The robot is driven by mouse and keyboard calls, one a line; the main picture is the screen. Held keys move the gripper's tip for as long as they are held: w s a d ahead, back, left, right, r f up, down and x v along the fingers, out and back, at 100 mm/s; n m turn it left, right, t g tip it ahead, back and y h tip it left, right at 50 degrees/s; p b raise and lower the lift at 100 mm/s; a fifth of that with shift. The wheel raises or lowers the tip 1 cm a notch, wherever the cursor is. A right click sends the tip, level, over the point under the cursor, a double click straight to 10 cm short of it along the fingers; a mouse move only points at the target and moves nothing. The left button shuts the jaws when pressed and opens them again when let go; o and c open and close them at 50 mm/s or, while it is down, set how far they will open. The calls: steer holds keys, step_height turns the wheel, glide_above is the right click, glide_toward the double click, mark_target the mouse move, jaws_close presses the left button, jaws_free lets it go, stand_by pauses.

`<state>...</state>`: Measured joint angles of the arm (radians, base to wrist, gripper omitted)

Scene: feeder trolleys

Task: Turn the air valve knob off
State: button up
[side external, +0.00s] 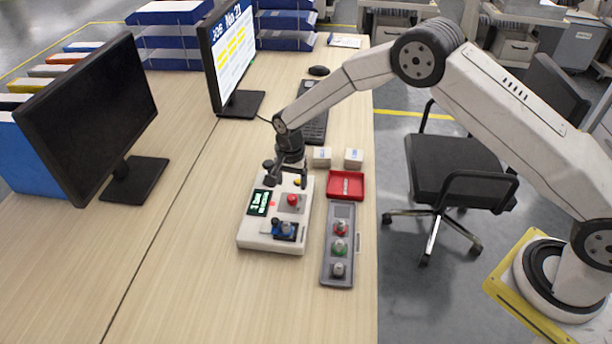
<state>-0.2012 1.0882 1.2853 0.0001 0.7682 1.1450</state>
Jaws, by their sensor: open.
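A white control box (252,240) sits on the wooden desk. A blue and dark fitting (285,229) is on its near end and looks like the air valve with its knob. It is too small to tell which way the knob is turned. A red button (292,200) and a dark display with light text (259,202) are farther back on the box. My gripper (286,180) is open over the far end of the box, beyond the red button and apart from the blue fitting. Its fingers partly hide that end, where a small yellow part shows.
A grey panel (341,212) with red, green and grey buttons lies right of the box. A red tray (345,198), two small white boxes (321,157) and a keyboard (313,122) are behind. Monitors (88,118) stand left. Desk is clear left of and in front of the box.

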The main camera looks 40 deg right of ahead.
mark_target(292, 197)
steer(key=shift+f, duration=2.8)
jaws_close()
